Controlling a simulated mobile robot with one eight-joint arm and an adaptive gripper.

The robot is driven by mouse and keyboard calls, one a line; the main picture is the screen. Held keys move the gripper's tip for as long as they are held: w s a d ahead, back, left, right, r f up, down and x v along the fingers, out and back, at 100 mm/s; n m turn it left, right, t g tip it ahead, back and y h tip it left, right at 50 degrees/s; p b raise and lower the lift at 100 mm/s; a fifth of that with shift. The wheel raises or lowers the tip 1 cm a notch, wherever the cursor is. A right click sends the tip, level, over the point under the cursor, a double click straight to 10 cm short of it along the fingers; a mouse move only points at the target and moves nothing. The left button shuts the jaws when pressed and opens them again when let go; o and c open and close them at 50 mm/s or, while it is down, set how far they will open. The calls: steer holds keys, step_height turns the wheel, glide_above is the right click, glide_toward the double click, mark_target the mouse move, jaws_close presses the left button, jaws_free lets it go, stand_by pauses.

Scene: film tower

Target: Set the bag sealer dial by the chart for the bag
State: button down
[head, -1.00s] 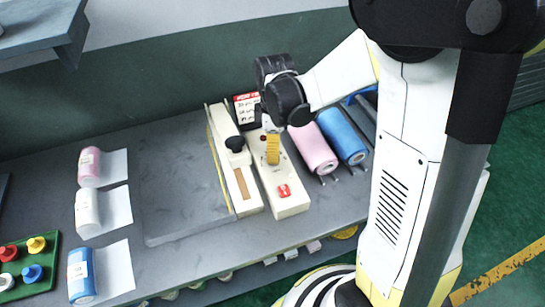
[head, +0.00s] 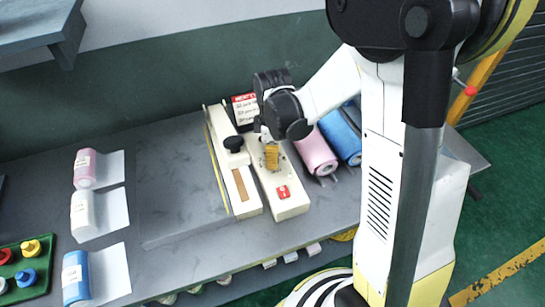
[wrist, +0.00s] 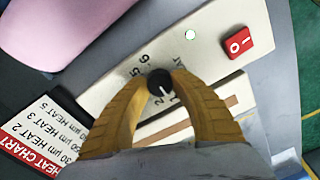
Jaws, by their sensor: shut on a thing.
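The bag sealer (head: 289,207) is a long cream unit on the bench. Its black dial (wrist: 160,82) has a white pointer line and sits between my gripper's yellow fingers (wrist: 160,90) in the wrist view. My gripper (head: 271,160) is shut on the dial from above. Around the dial I read 1, 2, 5 and 6; other numbers are hidden by the fingers. The pointer faces the 1 and 2 side; I cannot tell which mark exactly. The heat chart (wrist: 42,140) has a red header and lists thicknesses with HEAT 2, HEAT 3 and HEAT 5.
A red switch (head: 283,191) is on the sealer's near end. A pink roll (head: 316,153) and a blue roll (head: 341,137) lie to its right. A green tray (head: 40,258) holds coloured knobs. The grey mat (head: 180,205) is clear.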

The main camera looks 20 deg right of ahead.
steer(key=m, duration=0.5)
steer(key=shift+m+b, duration=0.4)
steer(key=m, duration=0.6)
steer(key=shift+b, duration=0.3)
steer(key=m, duration=0.6)
steer(key=shift+m, duration=0.3)
steer(key=m, duration=0.5)
steer(key=shift+b, duration=0.3)
steer(key=shift+m, duration=0.3)
steer(key=c, duration=1)
jaws_free()
steer(key=shift+c, duration=0.2)
